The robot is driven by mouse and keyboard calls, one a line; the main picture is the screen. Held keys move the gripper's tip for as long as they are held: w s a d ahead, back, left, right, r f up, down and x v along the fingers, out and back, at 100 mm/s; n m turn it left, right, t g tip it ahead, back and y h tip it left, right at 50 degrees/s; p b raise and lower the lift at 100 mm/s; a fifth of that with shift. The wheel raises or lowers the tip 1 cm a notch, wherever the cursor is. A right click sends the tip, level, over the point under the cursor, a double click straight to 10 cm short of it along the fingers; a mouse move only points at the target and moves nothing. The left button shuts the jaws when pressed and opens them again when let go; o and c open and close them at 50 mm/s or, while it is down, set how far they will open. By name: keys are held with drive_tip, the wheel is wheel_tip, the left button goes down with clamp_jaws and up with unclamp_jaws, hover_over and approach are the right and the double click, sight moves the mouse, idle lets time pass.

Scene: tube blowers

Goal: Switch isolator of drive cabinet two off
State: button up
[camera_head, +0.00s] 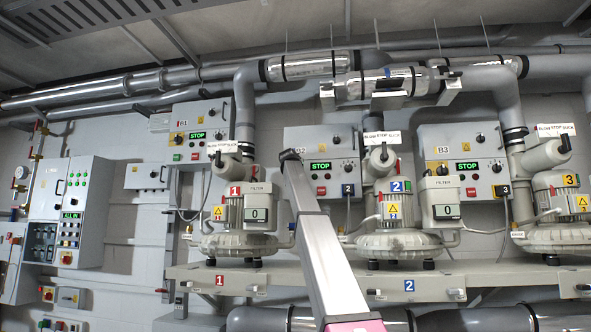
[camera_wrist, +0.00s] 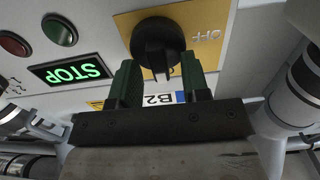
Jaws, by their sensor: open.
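Drive cabinet two (camera_head: 335,140) is a grey wall box labelled B2, in the middle of the head view, with a lit green STOP display. Its isolator is hidden behind my arm there. In the wrist view the isolator is a black rotary knob (camera_wrist: 157,38) on a yellow plate (camera_wrist: 190,20). Its grip bar runs up and down in the picture, and the OFF lettering is to its right. My gripper (camera_wrist: 160,66) is open, with one dark green finger on either side of the knob's lower end. Gaps show beside the knob; contact depth cannot be told.
In the wrist view, the STOP display (camera_wrist: 72,71) and a dark green button (camera_wrist: 59,30) lie left of the knob. A grey pipe (camera_wrist: 300,90) is at right. Blower two (camera_head: 395,215) stands right of my arm, blower one (camera_head: 240,215) left.

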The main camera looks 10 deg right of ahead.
clamp_jaws()
drive_tip(key=shift+n, duration=0.4)
drive_tip(key=shift+w+a+f+n, duration=0.1)
drive_tip(key=shift+a+f+n, duration=0.1)
drive_tip(key=shift+n, duration=2.65)
drive_tip(key=shift+w+a+f+n, duration=0.15)
drive_tip(key=shift+f+n, duration=0.1)
drive_tip(key=shift+n, duration=2.55)
drive_tip(key=shift+s+a+f+n, duration=0.1)
drive_tip(key=shift+a+f+n, duration=0.1)
drive_tip(key=shift+n, duration=2.65)
unclamp_jaws()
